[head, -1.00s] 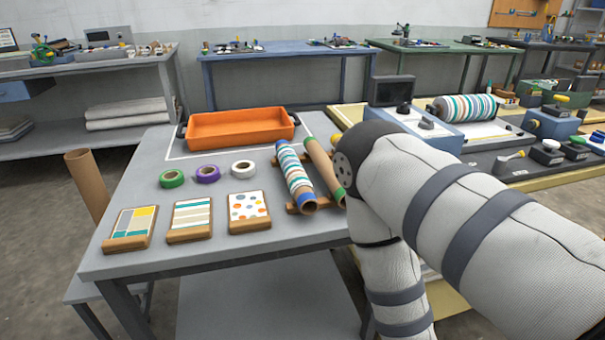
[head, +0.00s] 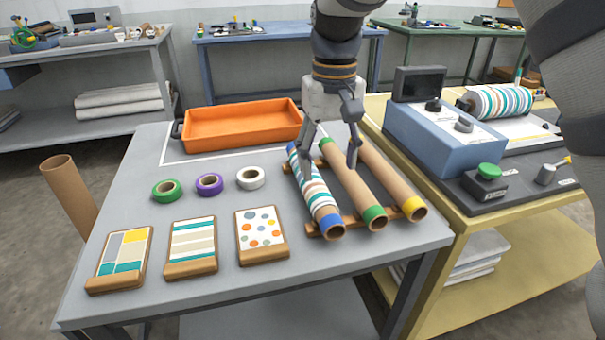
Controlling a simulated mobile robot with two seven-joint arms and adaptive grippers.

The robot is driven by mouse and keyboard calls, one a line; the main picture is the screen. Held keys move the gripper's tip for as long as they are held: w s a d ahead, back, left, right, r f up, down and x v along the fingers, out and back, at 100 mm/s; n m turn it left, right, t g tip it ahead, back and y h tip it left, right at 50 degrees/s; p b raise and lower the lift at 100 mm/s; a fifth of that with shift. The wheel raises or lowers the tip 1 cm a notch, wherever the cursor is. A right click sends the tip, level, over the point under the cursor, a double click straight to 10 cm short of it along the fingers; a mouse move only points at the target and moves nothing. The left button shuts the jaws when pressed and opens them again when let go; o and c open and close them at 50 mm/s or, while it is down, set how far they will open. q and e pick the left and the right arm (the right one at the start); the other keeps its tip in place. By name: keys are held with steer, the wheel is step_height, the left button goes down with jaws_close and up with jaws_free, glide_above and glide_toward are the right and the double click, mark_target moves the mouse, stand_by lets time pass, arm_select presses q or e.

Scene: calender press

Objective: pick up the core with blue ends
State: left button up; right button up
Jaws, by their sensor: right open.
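The core with blue ends (head: 314,194) lies at the left on a wooden rack, wrapped in striped paper of teal, orange and white. Its near blue end (head: 330,222) faces me. Beside it lie a bare brown core with green ends (head: 350,183) and one with yellow ends (head: 389,180). My right gripper (head: 330,148) points down over the far part of the rack, open, with its fingers near the far ends of the blue-ended and green-ended cores. I cannot tell whether they touch a core. My left gripper is out of view.
The wooden rack (head: 411,202) stands on the grey table (head: 330,262). An orange tray (head: 240,135) is behind, with green (head: 166,190), purple (head: 209,184) and white (head: 250,178) tape rolls and several pattern cards to the left. The blue press (head: 443,140) stands right.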

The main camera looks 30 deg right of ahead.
mark_target(324, 201)
steer(key=f, duration=0.9)
steer(key=shift+a+f, duration=0.25)
steer(key=c, duration=1.3)
